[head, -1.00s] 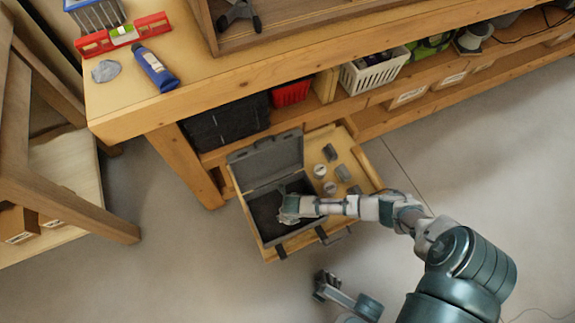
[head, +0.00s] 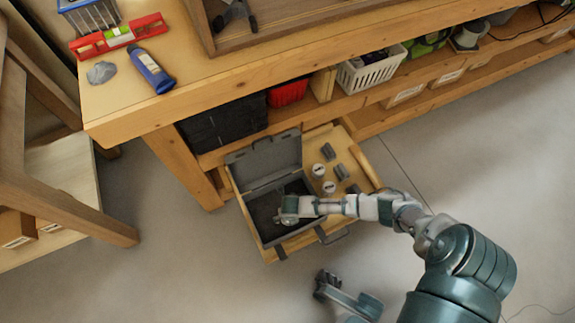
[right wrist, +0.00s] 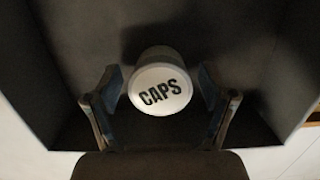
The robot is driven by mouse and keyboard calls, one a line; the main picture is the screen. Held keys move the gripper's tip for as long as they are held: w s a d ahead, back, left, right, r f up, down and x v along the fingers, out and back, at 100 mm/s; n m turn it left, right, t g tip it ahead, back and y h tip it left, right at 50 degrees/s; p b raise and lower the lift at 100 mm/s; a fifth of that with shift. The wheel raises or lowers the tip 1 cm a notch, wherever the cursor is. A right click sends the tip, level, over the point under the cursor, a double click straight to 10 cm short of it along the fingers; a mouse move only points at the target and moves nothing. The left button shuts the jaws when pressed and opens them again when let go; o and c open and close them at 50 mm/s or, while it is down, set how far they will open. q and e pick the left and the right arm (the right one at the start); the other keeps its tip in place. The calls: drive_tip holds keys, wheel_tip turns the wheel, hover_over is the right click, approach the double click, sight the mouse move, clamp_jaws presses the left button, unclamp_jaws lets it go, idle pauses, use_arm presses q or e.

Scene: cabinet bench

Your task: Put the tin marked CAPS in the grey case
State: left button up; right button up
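The grey case (head: 264,158) stands open in the pulled-out drawer, lid tilted back. My right gripper (head: 281,217) reaches down into its dark interior. In the right wrist view, the tin marked CAPS (right wrist: 160,90) has its white lid facing the camera and sits inside the case, between the fingers of my right gripper (right wrist: 160,80). A narrow gap shows between the tin and each finger, so the gripper looks open around it. In the head view the tin is too small and covered to make out. My left gripper (head: 321,285) hangs low in front of the drawer; its opening is unclear.
The wooden drawer (head: 361,171) also holds two white-lidded tins (head: 318,171) and several grey blocks (head: 341,171) right of the case. The bench (head: 200,85) overhangs behind, with a black crate (head: 222,122) and white basket (head: 372,72) on its shelf. The floor in front is clear.

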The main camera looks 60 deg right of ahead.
drive_tip(key=shift+r, duration=0.4)
wheel_tip(320, 180, up, 11)
drive_tip(key=s, duration=0.1)
drive_tip(key=shift+s+a, duration=0.25)
drive_tip(key=shift+a, duration=0.2)
drive_tip(key=shift+f, duration=0.1)
